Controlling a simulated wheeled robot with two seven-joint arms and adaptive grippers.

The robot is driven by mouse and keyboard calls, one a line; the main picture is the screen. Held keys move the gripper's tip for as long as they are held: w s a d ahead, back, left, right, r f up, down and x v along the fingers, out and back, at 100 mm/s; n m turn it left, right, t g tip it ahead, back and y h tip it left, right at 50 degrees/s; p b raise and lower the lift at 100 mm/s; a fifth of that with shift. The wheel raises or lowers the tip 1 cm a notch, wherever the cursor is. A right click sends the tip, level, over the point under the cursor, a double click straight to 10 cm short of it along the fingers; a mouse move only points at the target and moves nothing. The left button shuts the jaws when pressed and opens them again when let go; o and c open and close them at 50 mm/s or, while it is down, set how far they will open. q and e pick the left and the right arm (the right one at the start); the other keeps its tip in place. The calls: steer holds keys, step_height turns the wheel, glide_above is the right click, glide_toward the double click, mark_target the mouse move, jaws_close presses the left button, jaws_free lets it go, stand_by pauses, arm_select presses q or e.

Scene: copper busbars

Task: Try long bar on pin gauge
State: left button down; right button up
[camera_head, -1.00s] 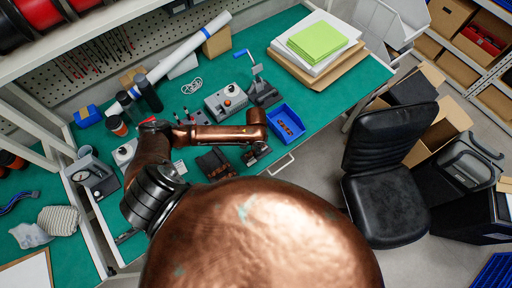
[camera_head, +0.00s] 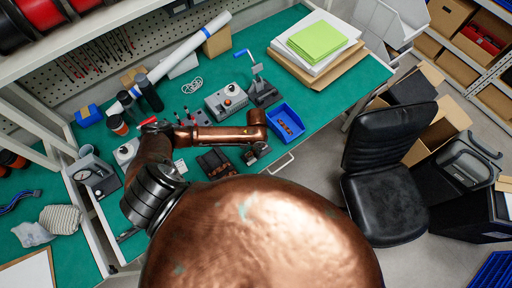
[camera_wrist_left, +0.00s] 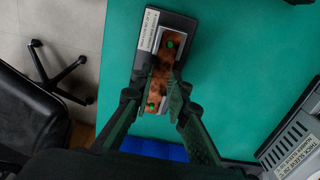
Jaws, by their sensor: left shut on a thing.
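A copper bar (camera_wrist_left: 164,73) shows in the left wrist view, with a round green spot at each end. I cannot tell whether these spots are pins or the mat seen through holes. My left gripper (camera_wrist_left: 163,88) is shut on the bar's middle, one finger on each side. The pin gauge (camera_wrist_left: 149,52), a dark block with a white label and a pale plate, lies under or just beneath the bar; contact cannot be judged. In the head view the gauge (camera_head: 251,157) is small, at the bench's front edge, and my left gripper (camera_head: 258,147) is over it, mostly hidden by my arm.
A blue tray (camera_head: 293,112) holding copper pieces stands right of the gauge. A dark holder (camera_head: 214,163) lies to its left. A grey box with a knob (camera_head: 226,102) and a blue-handled device (camera_head: 262,91) stand behind.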

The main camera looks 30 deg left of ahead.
arm_select(q)
steer(key=c, duration=1.8)
jaws_free()
steer(key=shift+r, duration=0.1)
steer(key=shift+r+p, duration=1.4)
steer(key=shift+p, duration=0.85)
step_height(320, 180, up, 10)
steer(key=p, duration=1.1)
steer(key=shift+p, duration=0.3)
